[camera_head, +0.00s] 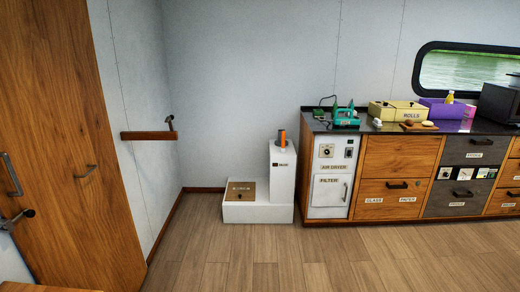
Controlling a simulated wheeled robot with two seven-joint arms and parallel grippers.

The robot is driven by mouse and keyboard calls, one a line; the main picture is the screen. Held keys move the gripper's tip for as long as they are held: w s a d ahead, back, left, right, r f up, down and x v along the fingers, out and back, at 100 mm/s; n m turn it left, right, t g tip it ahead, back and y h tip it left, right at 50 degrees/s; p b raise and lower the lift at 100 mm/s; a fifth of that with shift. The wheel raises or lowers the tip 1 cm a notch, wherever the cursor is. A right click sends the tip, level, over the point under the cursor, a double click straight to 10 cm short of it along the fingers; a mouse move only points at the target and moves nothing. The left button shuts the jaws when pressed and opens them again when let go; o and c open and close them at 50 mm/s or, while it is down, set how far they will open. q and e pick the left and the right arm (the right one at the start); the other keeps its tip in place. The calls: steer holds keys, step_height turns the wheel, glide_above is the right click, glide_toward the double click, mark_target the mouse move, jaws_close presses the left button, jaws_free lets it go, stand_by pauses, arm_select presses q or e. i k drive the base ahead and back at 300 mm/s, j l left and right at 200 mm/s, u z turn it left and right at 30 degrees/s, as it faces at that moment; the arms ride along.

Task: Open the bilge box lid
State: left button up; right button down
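A low white box (255,214) stands on the floor against the back wall, left of the cabinets. A brown wooden lid (240,187) lies flat on its top and looks shut. The lid has dark lettering too small to read and a small dark spot near its middle, perhaps a handle or ring. I take this as the bilge box. Neither of my grippers shows in the head view.
A white air dryer unit (328,208) and wooden drawers (395,200) stand to the right under a dark counter holding a teal tool (345,119) and a yellow box (397,111). A wooden door (70,130) is left. The plank floor (250,262) before the box is clear.

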mark_target(239, 192)
steer(key=i, duration=3.3)
steer(key=i+z, duration=0.15)
steer(key=i, duration=0.3)
steer(key=i+j+z, duration=0.1)
steer(key=i, duration=0.35)
steer(key=i+j+z, duration=0.15)
steer(key=i, duration=0.3)
